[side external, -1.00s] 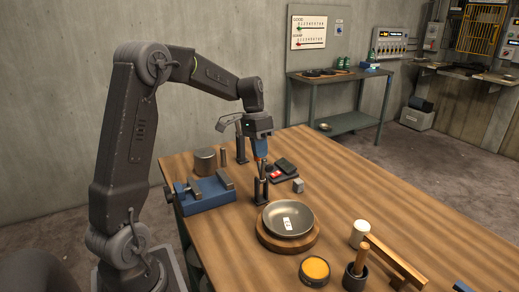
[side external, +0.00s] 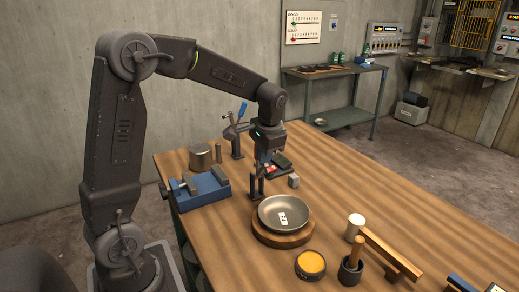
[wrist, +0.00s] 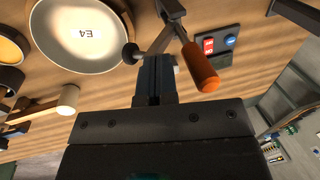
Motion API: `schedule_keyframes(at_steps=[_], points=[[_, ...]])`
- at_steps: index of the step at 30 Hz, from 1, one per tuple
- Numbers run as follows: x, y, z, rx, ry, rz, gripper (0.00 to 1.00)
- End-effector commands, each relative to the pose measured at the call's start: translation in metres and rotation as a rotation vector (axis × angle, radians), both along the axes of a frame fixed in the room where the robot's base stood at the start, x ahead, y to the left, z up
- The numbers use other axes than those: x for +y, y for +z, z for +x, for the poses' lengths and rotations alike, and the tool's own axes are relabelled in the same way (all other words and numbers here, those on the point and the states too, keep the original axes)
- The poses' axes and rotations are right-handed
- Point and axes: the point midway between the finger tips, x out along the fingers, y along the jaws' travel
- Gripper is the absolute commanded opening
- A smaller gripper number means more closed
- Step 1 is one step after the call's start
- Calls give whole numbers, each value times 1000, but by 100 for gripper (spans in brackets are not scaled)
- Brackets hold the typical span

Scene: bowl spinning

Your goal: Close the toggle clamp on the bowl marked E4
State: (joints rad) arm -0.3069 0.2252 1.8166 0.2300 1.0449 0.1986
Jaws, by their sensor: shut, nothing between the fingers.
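The grey bowl marked E4 (side external: 284,213) sits on a round wooden base (side external: 282,238); it also shows in the wrist view (wrist: 80,45). The toggle clamp (side external: 257,185) stands at the bowl's far side. Its orange handle (wrist: 200,68) shows in the wrist view, slanting beside my fingers. Its dark rubber tip (wrist: 131,52) appears at the bowl's rim; I cannot tell whether it presses on it. My gripper (wrist: 155,60) is shut and empty, close to the clamp arm, with the handle to its right. In the side view my gripper (side external: 264,160) hides the handle.
A second clamp-like post with a blue handle (side external: 241,114) stands behind. A blue vise (side external: 202,188) is at left. A red and blue button box (wrist: 222,45) lies behind the clamp. An orange tin (side external: 311,264) and a mallet (side external: 375,245) are in front.

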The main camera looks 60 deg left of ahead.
Motion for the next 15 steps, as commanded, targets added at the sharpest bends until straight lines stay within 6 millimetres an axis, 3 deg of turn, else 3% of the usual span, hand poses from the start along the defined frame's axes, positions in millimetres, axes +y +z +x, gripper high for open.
schedule_keyframes(at_steps=[15], points=[[-41, -32, 0, 5, -10, 488, 0]])
